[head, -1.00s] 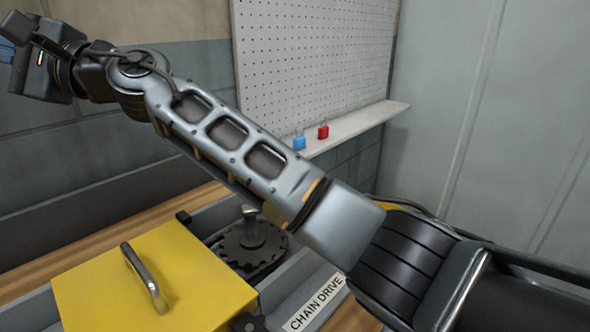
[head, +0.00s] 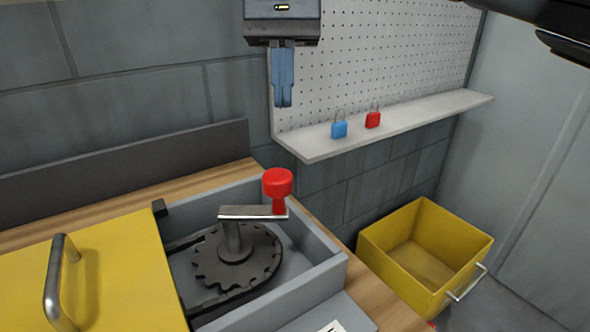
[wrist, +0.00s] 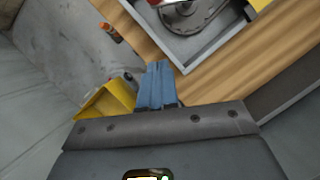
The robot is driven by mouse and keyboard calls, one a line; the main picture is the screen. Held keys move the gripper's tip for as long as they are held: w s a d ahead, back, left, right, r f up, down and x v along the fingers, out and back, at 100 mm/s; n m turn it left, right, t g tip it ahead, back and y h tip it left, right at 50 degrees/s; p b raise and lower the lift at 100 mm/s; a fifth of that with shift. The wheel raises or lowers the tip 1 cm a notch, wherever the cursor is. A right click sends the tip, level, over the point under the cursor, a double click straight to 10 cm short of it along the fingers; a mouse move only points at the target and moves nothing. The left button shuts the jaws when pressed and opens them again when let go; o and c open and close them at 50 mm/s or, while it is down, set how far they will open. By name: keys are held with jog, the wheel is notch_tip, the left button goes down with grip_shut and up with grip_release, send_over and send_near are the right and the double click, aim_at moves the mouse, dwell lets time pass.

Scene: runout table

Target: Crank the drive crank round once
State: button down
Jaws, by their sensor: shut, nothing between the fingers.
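The drive crank (head: 252,212) is a metal arm on a post above a dark toothed sprocket (head: 240,262), with a red knob (head: 277,184) at its right end. It sits in a grey tray (head: 335,262) on the wooden table. In the wrist view the sprocket (wrist: 182,16) is at the top, and the crank is partly cut off. My gripper (head: 283,104) points down with its blue fingers together, in front of the pegboard, above the knob in the picture and apart from it. The fingers also show in the wrist view (wrist: 158,66), empty.
A yellow cover (head: 110,275) with a metal handle (head: 57,282) lies left of the sprocket. A yellow bin (head: 372,245) stands on the floor to the right. A shelf (head: 320,148) holds a blue padlock (head: 339,130) and a red padlock (head: 373,120).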

jog(key=x, duration=1)
jog(key=shift+d, duration=0.15)
jog(key=shift+s, duration=2)
jog(key=shift+s, duration=0.1)
